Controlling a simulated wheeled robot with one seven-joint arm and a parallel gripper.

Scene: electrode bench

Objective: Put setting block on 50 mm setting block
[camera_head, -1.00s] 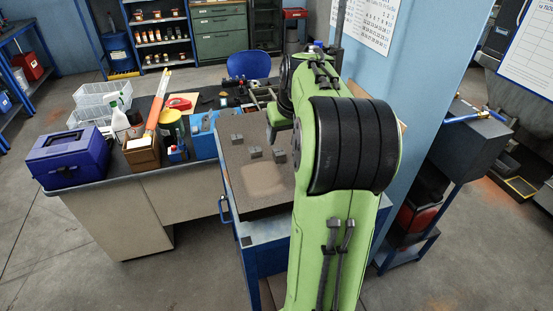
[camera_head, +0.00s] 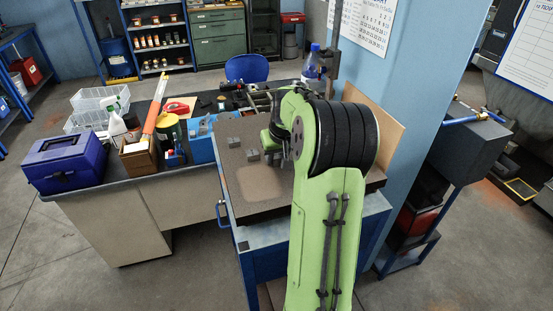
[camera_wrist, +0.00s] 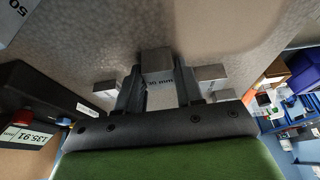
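In the wrist view my gripper (camera_wrist: 157,84) has a small grey setting block (camera_wrist: 157,62) between its fingertips, with both fingers against its sides. Its label ends in "mm"; the number is hard to read. A larger grey block marked "50" (camera_wrist: 12,18) is at the top left corner, apart from my gripper and cut off by the frame. In the head view my arm hides the fingers and the held block. Small grey blocks (camera_head: 233,142) and (camera_head: 253,155) stand on the dark granite plate (camera_head: 225,172).
More grey blocks (camera_wrist: 208,78) sit close beside my fingers in the wrist view. A dark box with a digital readout (camera_wrist: 30,137) is at its left. A water bottle (camera_head: 312,68) stands behind my arm. The plate's front left is clear.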

